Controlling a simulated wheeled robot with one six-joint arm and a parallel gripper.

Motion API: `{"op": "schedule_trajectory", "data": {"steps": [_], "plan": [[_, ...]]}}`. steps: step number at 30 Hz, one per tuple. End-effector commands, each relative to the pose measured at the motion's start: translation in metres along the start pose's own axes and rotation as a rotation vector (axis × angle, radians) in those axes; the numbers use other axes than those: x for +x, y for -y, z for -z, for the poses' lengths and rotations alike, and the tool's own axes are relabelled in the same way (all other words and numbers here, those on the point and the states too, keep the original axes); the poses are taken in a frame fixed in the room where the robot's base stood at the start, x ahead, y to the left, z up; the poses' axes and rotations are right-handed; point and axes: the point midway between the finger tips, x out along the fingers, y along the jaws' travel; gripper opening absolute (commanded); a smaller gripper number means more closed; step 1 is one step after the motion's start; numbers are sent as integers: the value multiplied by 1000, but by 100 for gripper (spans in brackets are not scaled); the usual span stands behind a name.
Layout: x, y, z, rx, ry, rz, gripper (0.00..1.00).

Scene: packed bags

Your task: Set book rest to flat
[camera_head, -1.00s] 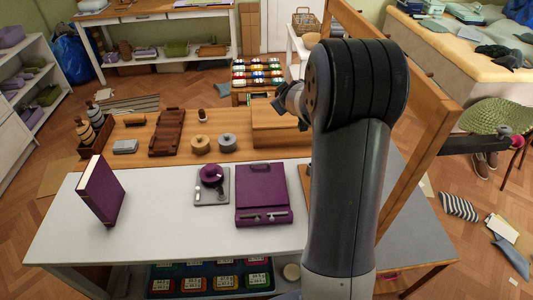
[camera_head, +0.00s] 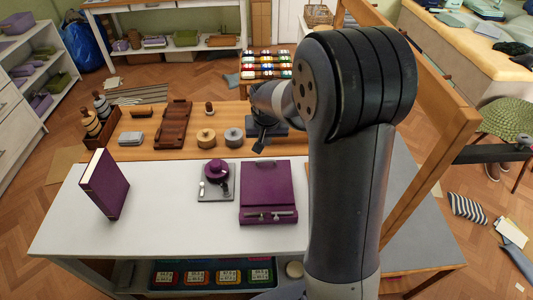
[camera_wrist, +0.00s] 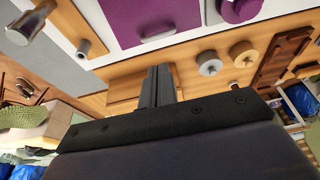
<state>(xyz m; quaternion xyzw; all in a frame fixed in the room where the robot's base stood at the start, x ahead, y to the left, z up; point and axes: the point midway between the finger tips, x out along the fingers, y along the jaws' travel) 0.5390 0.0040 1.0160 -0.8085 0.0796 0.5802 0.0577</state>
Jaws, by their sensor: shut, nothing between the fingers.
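The purple book rest (camera_head: 267,185), a board with a front ledge carrying small metal parts, sits on the white tabletop (camera_head: 150,235). Its tilt is hard to judge from above. It also shows in the wrist view (camera_wrist: 150,18), cut off by the top edge. My gripper (camera_head: 259,149) is just behind the book rest's back edge, above the wooden bench strip, apart from it as far as I can tell. In the wrist view my gripper's dark fingers (camera_wrist: 158,72) are together with nothing between them. My forearm hides the area right of the book rest.
A purple book (camera_head: 104,185) stands upright at left. A grey plate with a purple round piece (camera_head: 216,172) is left of the book rest. Wooden (camera_head: 206,138) and grey (camera_head: 234,137) discs and a brown rack (camera_head: 173,125) stand behind. A wooden post (camera_head: 436,150) rises at right.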

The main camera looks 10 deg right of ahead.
Motion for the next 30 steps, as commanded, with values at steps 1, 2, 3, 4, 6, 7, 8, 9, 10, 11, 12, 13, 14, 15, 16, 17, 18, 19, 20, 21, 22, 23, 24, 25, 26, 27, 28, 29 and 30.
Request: {"op": "schedule_trajectory", "data": {"steps": [1,2,3,4,6,7,8,9,10,11,12,13,14,15,16,17,18,19,20,21,22,23,24,25,26,27,28,29,30], "plan": [[9,0,0,0,5,-2,0],[14,-1,0,0,5,-2,0],[22,-1,0,0,5,-2,0],[27,-1,0,0,5,-2,0],[38,-1,0,0,4,-2,0],[43,-1,0,-1,4,-2,0],[48,-1,0,0,4,-2,0],[54,-1,-1,-1,4,-2,0],[58,-1,-2,-1,4,-2,0],[62,-1,-3,-1,5,-2,0],[67,-1,-4,-1,3,-1,0],[71,-1,-5,-1,4,-1,0],[74,-1,-6,-1,3,-1,0],[78,-1,-6,-1,2,-1,0],[81,-1,-7,-1,2,-1,0],[83,-1,-8,-1,1,-1,0],[86,-1,-8,-1,1,-1,0],[87,-1,-8,-1,1,-1,0],[88,-1,-9,-1,0,-1,0],[89,-1,-9,-1,0,0,0],[90,-1,-9,-1,0,0,0],[91,-1,-9,-1,0,0,0],[91,-1,-9,-1,-1,0,0],[91,-1,-9,-1,-1,0,0],[91,-1,-9,-1,-1,0,0],[91,-1,-9,-1,-1,0,0],[91,-1,-9,-1,-1,0,0],[91,-1,-9,-1,-1,0,0],[91,-1,-9,-1,-1,0,0]]}}
